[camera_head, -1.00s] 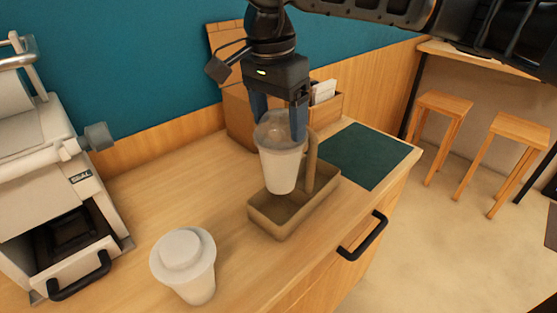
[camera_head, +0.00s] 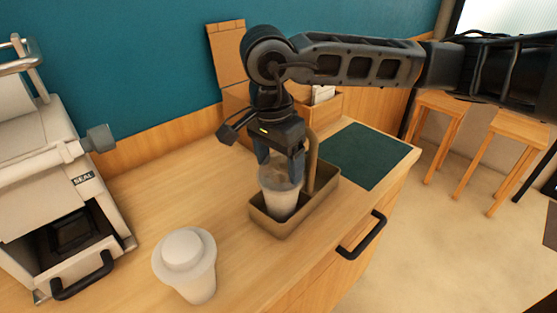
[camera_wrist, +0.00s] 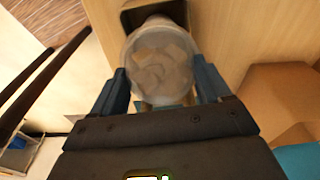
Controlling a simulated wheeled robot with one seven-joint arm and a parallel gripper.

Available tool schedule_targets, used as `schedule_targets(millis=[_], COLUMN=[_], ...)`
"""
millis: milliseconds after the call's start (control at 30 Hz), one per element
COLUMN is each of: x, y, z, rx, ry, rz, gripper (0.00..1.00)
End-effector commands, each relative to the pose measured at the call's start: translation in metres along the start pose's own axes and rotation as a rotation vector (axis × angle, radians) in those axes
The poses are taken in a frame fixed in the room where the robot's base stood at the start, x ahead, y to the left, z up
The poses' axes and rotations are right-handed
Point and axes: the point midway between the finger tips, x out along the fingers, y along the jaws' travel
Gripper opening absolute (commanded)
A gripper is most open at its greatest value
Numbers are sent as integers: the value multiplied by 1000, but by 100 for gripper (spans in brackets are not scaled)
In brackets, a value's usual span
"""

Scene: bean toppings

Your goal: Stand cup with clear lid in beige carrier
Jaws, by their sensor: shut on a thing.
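The cup with clear lid (camera_head: 281,191) is upright, its lower part inside the left part of the beige carrier (camera_head: 275,228). Whether its base touches the carrier floor is hidden by the carrier's front wall. My gripper (camera_head: 279,165) is shut on the cup near its lid, from above. In the wrist view the clear lid (camera_wrist: 160,62) sits between the two fingers, with pale pieces visible through it. The carrier stands on the counter, its upright handle (camera_head: 311,165) just right of the cup. A dark bit of the carrier's inside shows beyond the cup in the wrist view.
A second cup with a white lid (camera_head: 186,262) stands on the counter at front left. A sealing machine (camera_head: 60,200) is at the left. A wooden box (camera_head: 238,110) is behind the carrier. A dark green mat (camera_head: 362,156) lies to the right.

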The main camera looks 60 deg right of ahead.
Motion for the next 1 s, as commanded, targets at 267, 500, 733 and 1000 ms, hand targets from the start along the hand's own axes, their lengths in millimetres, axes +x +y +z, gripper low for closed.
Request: schedule_targets(millis=[267, 500, 733, 1000], x=[0, 0, -22, -78], y=[0, 0, -1, -1], z=[0, 0, 0, 0], rx=[0, 0, -2, -1], ry=[0, -1, 2, 3], rz=[0, 0, -4, -4], gripper=[100, 100, 100, 100])
